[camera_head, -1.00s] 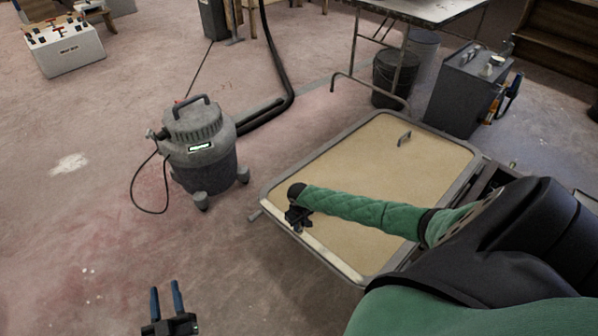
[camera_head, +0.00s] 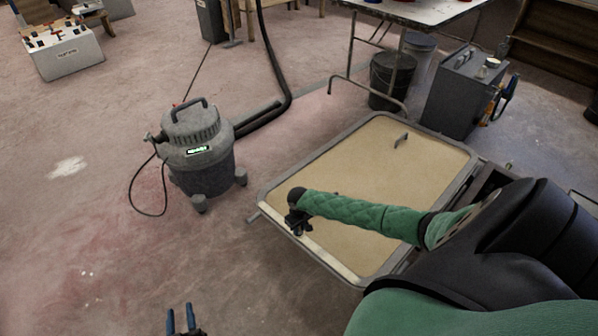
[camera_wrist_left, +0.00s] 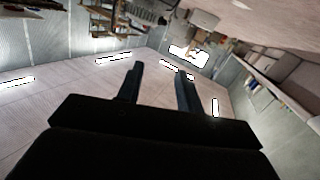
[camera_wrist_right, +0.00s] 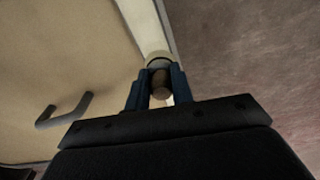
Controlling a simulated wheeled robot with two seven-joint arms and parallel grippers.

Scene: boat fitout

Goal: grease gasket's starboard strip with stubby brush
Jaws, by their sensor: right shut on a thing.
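The hatch (camera_head: 370,175) is a tan panel in a grey frame, with a pale gasket strip (camera_head: 335,262) along its near left edge. My right gripper (camera_head: 297,225) is over that edge, beside the hatch's left corner. In the right wrist view my right gripper (camera_wrist_right: 158,92) is shut on the stubby brush (camera_wrist_right: 160,82), a short brown handle with a paler collar. The brush is over the pale strip (camera_wrist_right: 148,28); whether its bristles touch is hidden. My left gripper (camera_head: 182,318) is open and empty at the bottom of the head view, and also shows in the left wrist view (camera_wrist_left: 160,88).
A grey shop vacuum (camera_head: 200,150) with a black hose stands left of the hatch. A small handle (camera_head: 401,140) rises from the panel. A black bucket (camera_head: 392,80), a grey box (camera_head: 462,92) and a table (camera_head: 420,12) stand behind. The floor at left is open.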

